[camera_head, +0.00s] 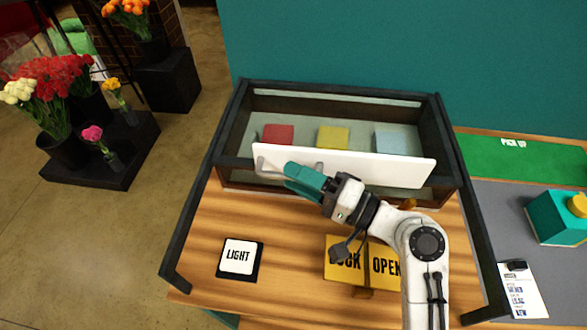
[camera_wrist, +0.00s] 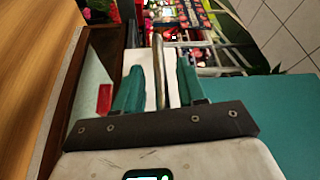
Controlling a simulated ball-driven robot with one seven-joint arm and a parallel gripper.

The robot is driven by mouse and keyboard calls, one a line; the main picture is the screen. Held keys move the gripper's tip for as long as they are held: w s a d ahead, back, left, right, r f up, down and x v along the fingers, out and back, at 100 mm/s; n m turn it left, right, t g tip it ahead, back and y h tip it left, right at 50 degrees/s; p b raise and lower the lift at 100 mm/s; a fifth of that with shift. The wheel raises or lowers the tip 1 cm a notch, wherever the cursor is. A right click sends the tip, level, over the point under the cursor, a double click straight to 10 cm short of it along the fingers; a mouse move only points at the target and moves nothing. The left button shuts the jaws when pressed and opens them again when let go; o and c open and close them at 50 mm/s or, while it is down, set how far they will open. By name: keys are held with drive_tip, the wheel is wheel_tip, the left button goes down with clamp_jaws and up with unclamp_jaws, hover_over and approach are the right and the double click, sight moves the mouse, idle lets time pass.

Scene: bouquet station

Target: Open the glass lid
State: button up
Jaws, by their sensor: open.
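A dark-framed glass case (camera_head: 230,140) stands on the wooden counter. A red block (camera_head: 278,135), a yellow block (camera_head: 333,137) and a pale blue block (camera_head: 398,141) show inside it. A long white panel (camera_head: 400,169) crosses its front, with a metal handle (camera_head: 262,165) showing at the panel's left end. My gripper (camera_head: 296,178) is in front of the panel's left part. In the wrist view, the teal fingers of my gripper (camera_wrist: 158,88) are apart, with the metal handle bar (camera_wrist: 159,60) between them. I cannot tell whether they touch it. The lid's exact angle is unclear.
A LIGHT button (camera_head: 239,257) and a yellow BOOK OPEN sign (camera_head: 342,262) lie on the wooden counter (camera_head: 205,225), the sign partly behind my arm. A teal box (camera_head: 556,222) and a paper card (camera_head: 523,290) are at right. Flowers (camera_head: 50,85) stand at left.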

drive_tip(key=shift+w+a, duration=0.3)
drive_tip(key=shift+a, duration=0.35)
drive_tip(key=shift+c, duration=0.4)
clamp_jaws()
